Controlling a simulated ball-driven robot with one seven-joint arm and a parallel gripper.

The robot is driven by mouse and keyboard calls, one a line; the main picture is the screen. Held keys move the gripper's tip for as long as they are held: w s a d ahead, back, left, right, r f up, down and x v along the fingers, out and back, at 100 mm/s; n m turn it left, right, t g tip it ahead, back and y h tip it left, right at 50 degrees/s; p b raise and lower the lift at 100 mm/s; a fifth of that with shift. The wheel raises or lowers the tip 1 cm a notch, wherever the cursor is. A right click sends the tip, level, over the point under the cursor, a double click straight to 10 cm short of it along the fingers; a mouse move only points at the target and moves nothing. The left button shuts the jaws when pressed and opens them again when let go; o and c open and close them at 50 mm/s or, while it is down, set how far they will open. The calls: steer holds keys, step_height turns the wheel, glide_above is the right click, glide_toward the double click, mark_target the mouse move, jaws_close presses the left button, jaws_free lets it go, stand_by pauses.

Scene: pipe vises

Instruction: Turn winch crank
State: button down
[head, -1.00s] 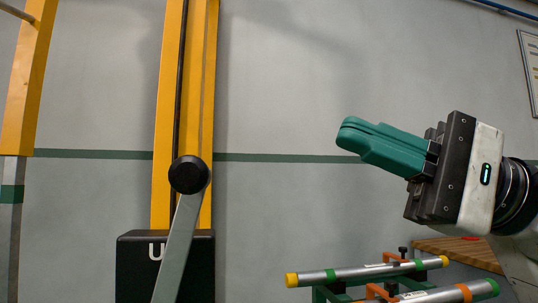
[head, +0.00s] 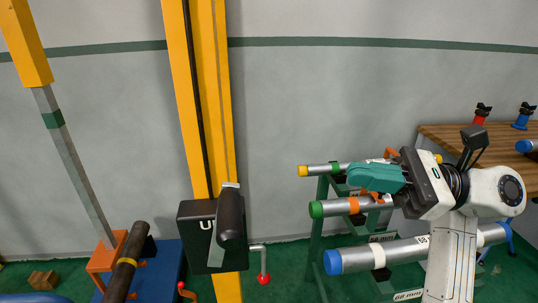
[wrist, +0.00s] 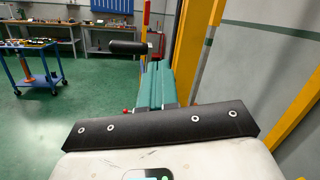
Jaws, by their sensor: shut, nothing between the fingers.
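The winch is a black box (head: 197,235) on the yellow post (head: 203,120), left of centre in the head view. Its crank has a grey flat arm (head: 217,252) and a thick black handle (head: 230,214) that sticks out toward the camera. The handle also shows in the wrist view, lying sideways (wrist: 129,47) just beyond and left of my fingertips. My gripper (head: 350,176) has teal fingers, shut and empty, pointing left toward the winch. In the head view it is well right of the handle, with a gap between. In the wrist view the fingers (wrist: 155,66) lie together.
A green rack with capped pipes (head: 340,208) stands below and around my gripper. A small red-ball lever (head: 263,278) juts right of the winch. An orange and blue vise stand (head: 170,265) holds a dark pipe (head: 125,265) at left. A wooden bench (head: 470,140) is at right.

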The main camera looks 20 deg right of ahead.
steer(key=s+a+f+m+g+p, duration=0.2)
steer(key=s+f+g+p, duration=0.1)
steer(key=s+p, duration=0.15)
steer(key=p, duration=0.6)
glide_toward(241, 212)
steer(key=x, duration=0.5)
steer(key=shift+w+a+f, duration=0.1)
steer(key=shift+a+f, duration=0.15)
steer(key=shift+a, duration=0.2)
steer(key=shift+w+a+f, duration=0.1)
steer(key=shift+a+f, duration=0.15)
steer(key=shift+a, duration=0.2)
steer(key=shift+a+r, duration=0.1)
steer(key=shift+w+a+r+b, duration=0.15)
steer(key=shift+a+r+b, duration=0.15)
steer(key=shift+a, duration=0.15)
steer(key=shift+w+a+r+b, duration=0.1)
steer(key=shift+a+r+b, duration=0.1)
steer(key=shift+a+b, duration=0.15)
steer(key=w+a+f+h+b, duration=0.1)
steer(key=w+a+h, duration=0.1)
steer(key=a, duration=0.5)
steer(key=w+a+f+g+h+b, duration=0.1)
steer(key=w+a+h+b, duration=0.1)
steer(key=a, duration=0.6)
